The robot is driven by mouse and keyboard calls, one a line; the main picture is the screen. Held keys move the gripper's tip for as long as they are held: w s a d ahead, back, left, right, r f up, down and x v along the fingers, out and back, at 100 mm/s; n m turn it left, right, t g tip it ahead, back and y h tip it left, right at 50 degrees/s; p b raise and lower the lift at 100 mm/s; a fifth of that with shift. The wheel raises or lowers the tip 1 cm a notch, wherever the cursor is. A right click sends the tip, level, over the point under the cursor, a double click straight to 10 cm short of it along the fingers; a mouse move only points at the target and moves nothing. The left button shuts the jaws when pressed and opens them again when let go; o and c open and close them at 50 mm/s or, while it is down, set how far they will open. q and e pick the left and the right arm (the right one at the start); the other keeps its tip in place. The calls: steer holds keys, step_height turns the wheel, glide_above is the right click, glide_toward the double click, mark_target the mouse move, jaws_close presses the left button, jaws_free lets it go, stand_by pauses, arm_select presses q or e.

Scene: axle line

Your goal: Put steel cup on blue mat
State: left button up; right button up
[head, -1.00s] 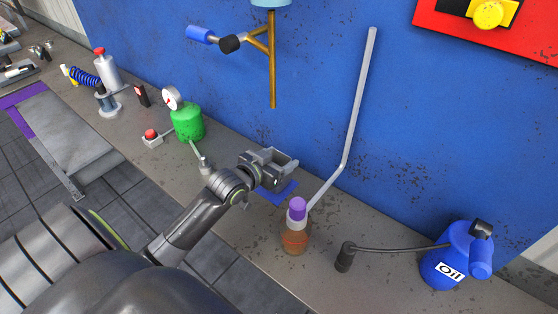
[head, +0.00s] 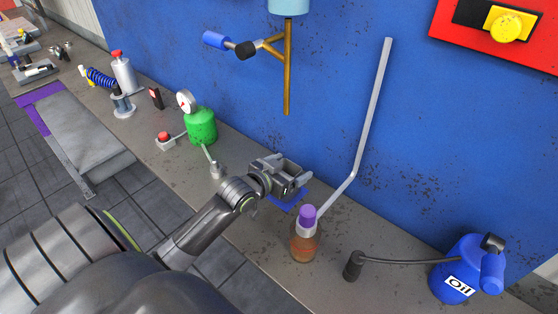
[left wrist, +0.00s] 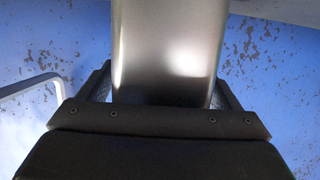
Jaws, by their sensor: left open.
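The steel cup (left wrist: 168,50) is a shiny, smooth-sided cylinder in the left wrist view, between the fingers of my left gripper (left wrist: 165,92). The gripper is open around it; whether a finger touches the cup I cannot tell. In the head view the left gripper (head: 287,174) is over the blue mat (head: 287,202), which is partly hidden beneath it. The cup is not clearly distinguishable there, and its base is out of sight. My right gripper is not in view.
A brown bottle with a purple cap (head: 304,240) stands close to the mat's right. A bent grey pipe (head: 362,135) rises behind. A green canister with a gauge (head: 202,126) is to the left, a blue oil can (head: 455,270) to the right. A blue wall backs the bench.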

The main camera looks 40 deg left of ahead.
arm_select(q)
steer(key=d+v, duration=0.1)
steer(key=v, duration=1)
steer(key=shift+s+a+b, duration=0.4)
steer(key=shift+a, duration=0.1)
